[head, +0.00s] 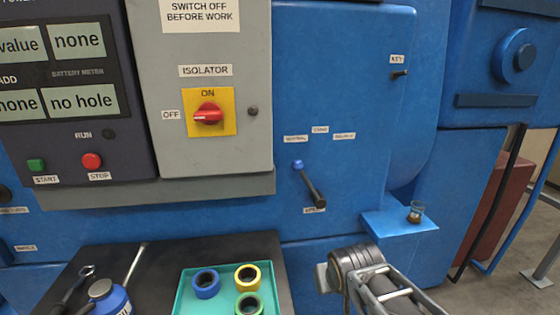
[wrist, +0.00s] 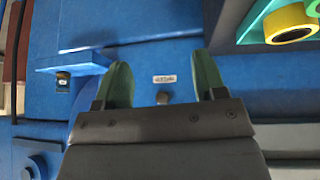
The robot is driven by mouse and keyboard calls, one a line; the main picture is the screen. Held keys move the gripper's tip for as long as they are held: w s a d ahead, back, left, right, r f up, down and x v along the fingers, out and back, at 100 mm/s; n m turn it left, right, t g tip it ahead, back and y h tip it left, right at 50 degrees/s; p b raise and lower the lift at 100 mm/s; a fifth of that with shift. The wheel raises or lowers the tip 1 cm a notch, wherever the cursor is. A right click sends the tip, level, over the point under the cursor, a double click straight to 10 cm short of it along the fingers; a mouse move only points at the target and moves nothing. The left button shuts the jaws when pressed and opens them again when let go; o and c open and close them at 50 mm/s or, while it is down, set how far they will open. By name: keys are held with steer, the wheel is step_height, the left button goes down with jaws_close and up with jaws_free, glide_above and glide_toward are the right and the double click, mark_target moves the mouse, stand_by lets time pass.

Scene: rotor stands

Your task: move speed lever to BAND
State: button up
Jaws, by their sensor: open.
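The speed lever (head: 313,187) is on the blue machine front in the head view. Its black handle slopes down and right from a small blue knob or hub. Three small labels sit above it, too small to read surely; a label below it seems to read SPEED. My gripper (wrist: 163,78) shows in the wrist view, open, with two green fingertips apart. Between them in the picture are a small label and a dark stub (wrist: 163,97), perhaps the lever's end. Contact cannot be told. In the head view my wrist is below the lever, and the fingertips are not clear.
A blue shelf (head: 385,228) with a small cup (head: 416,212) juts out right of the lever. A teal tray (head: 183,290) with several coloured rings lies lower left on a dark top. The isolator box (head: 200,75) stands left of the lever; a key (head: 400,73) is upper right.

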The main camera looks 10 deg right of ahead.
steer(key=w+d+r+t+h, duration=0.1)
steer(key=w+d+r+t, duration=0.2)
steer(key=w+r+t, duration=0.5)
steer(key=n+t+y, duration=0.3)
steer(key=n+y, duration=0.2)
steer(key=y, duration=0.1)
glide_toward(300, 169)
steer(key=p+x, duration=0.2)
steer(key=x, duration=1)
steer(key=shift+r, duration=0.1)
steer(key=shift+c, duration=0.4)
